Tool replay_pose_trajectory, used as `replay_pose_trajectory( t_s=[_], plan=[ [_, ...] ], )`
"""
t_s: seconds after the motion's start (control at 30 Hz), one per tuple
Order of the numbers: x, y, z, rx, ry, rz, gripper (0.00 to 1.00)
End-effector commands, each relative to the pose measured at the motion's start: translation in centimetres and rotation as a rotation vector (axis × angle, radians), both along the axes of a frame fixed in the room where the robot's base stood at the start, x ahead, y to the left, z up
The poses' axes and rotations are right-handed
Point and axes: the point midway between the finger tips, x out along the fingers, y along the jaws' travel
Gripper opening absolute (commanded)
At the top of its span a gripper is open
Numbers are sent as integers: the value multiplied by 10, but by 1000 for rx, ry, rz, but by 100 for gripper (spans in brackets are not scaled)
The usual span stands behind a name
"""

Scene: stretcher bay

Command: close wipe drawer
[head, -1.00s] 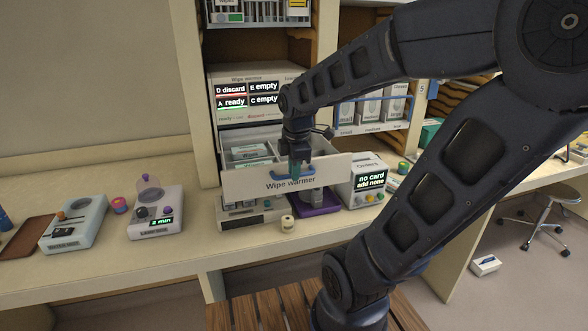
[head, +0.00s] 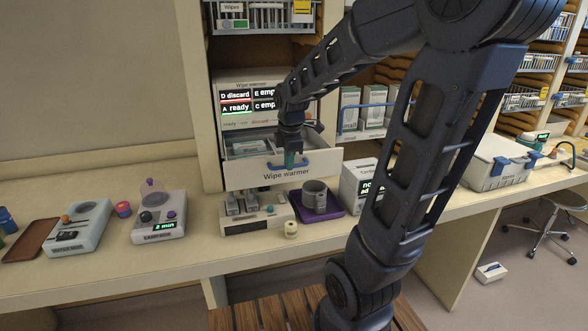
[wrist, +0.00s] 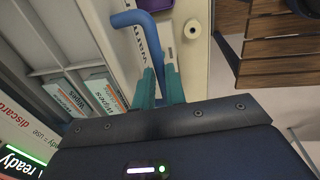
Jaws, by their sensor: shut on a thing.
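The wipe drawer (head: 245,178) is a white drawer labelled "Wipe warmer", part-way out below the warmer's display panel. Wipe packs (wrist: 103,93) lie inside it. Its blue bar handle (head: 316,163) runs along the top of the drawer front, and also shows in the wrist view (wrist: 140,18). My gripper (head: 290,160) points down at the handle. In the wrist view its teal fingers (wrist: 160,88) are shut on the blue handle. My arm hides part of the warmer's display.
Below the drawer on the counter are a grey device (head: 262,222), a metal cup (head: 315,195) on a purple tray (head: 332,209), and a small cream roll (head: 291,229). A white card device (head: 356,186) stands close at the right.

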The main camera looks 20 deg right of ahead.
Motion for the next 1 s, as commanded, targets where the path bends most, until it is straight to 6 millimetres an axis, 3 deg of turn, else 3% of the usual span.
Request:
replay_pose_trajectory(
  t_s=[0.6, 0.8, 1.0],
  plan=[
    [151, 0, 1, 0, -3, -1, 0],
    [187, 0, 1, 1, -3, -1, 0],
    [207, 1, 1, 1, -3, -1, 0]
  ],
)
